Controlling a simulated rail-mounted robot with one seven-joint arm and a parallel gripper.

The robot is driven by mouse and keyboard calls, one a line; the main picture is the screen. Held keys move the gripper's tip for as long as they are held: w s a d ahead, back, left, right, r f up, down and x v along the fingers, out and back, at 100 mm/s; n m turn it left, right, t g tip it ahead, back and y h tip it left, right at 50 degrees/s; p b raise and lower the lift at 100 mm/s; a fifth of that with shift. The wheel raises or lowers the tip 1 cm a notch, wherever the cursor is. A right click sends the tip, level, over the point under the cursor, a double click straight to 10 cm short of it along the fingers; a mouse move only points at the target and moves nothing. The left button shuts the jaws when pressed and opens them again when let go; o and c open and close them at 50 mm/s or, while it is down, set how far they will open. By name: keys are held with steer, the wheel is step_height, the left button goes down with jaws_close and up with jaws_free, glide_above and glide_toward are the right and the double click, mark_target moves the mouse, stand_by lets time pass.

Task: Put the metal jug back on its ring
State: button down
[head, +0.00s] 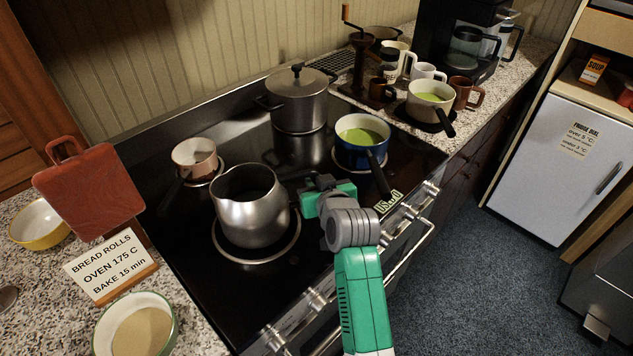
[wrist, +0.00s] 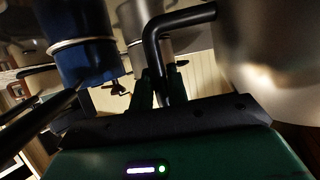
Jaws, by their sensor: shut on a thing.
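The metal jug (head: 252,208) is upright over the front-left ring (head: 298,238) of the black cooktop. The ring shows around the front and sides of its base. I cannot tell whether the base touches the glass or hangs slightly above it. My gripper (head: 312,187) is at the jug's right side, shut on its handle. In the wrist view the black bent handle (wrist: 168,42) runs between my fingers (wrist: 153,88), and the jug's blurred metal side (wrist: 280,50) fills the right. In the head view my gripper mostly hides the handle.
A tall lidded pot (head: 298,103) stands behind, and a small copper-coloured pan (head: 196,160) at back left. A sign (head: 112,265) and bowl (head: 135,328) sit on the left counter.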

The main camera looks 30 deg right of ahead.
steer(key=shift+f, duration=0.2)
stand_by(0.4)
steer(key=c, duration=1.4)
jaws_free()
steer(key=o, duration=0.4)
steer(key=shift+f, duration=0.15)
steer(key=shift+o, duration=0.2)
steer(key=b+v, duration=0.1)
steer(key=v, duration=0.6)
steer(key=shift+s, duration=0.35)
steer(key=shift+a, duration=0.1)
